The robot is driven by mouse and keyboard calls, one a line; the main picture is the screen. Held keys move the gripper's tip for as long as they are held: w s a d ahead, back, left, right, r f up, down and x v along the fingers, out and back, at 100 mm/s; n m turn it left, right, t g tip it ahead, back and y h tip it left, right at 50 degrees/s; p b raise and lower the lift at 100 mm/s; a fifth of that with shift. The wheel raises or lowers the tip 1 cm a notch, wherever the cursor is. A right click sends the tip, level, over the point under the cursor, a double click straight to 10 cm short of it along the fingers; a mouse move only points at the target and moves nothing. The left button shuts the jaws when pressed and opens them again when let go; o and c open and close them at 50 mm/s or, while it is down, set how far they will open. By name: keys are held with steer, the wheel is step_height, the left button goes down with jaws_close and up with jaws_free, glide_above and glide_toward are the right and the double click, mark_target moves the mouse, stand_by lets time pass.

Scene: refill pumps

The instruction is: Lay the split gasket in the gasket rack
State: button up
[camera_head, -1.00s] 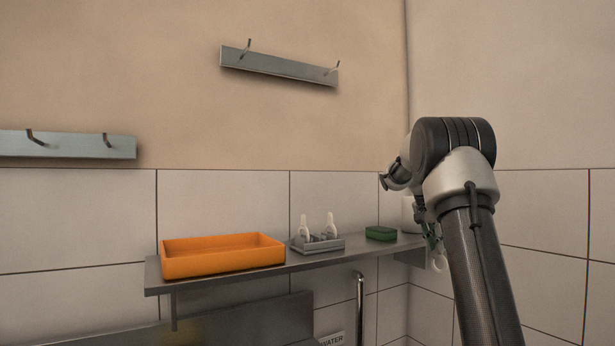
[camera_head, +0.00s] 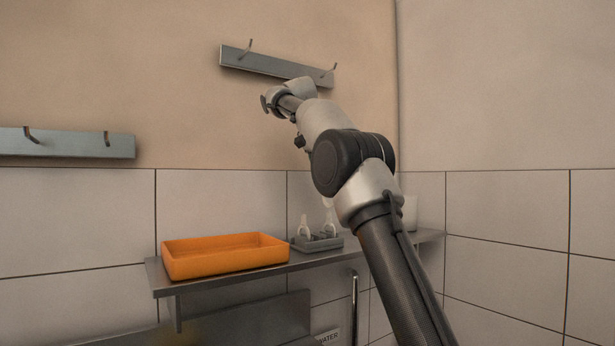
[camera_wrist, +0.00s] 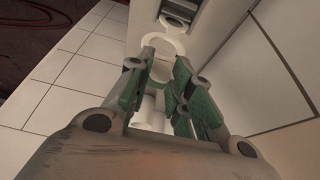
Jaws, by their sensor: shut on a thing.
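In the wrist view my gripper (camera_wrist: 160,67) has its green fingers shut on the pale ring-shaped split gasket (camera_wrist: 158,43), which sticks out beyond the fingertips. In the head view my arm's end is raised in front of the wall, and I cannot make out the fingers or the gasket. The small grey rack (camera_head: 318,244) stands on the shelf, right of the orange tray, with white upright pieces in it. At the top of the wrist view is a grey slotted part with a white round piece (camera_wrist: 176,21).
The orange tray (camera_head: 226,266) sits on the grey wall shelf (camera_head: 215,285). A white container (camera_head: 410,212) stands at its right end, partly behind my arm. Two hook rails (camera_head: 66,144) are on the wall, one (camera_head: 262,65) above my arm's end.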

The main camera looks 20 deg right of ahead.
steer(key=shift+w+a+f, duration=0.15)
steer(key=shift+a+f, duration=0.4)
steer(key=shift+f, duration=1.15)
steer(key=shift+w+a+f, duration=0.15)
steer(key=shift+a+f, duration=0.45)
steer(key=shift+f, duration=1.05)
steer(key=shift+w+a+f, duration=0.15)
steer(key=shift+a+f, duration=0.4)
steer(key=shift+f, duration=1.15)
steer(key=shift+f, duration=0.25)
steer(key=o, duration=0.8)
steer(key=w+v, duration=0.1)
steer(key=v, duration=1)
steer(key=shift+s+a+r, duration=0.2)
steer(key=shift+s+r, duration=0.2)
steer(key=shift+s, duration=0.05)
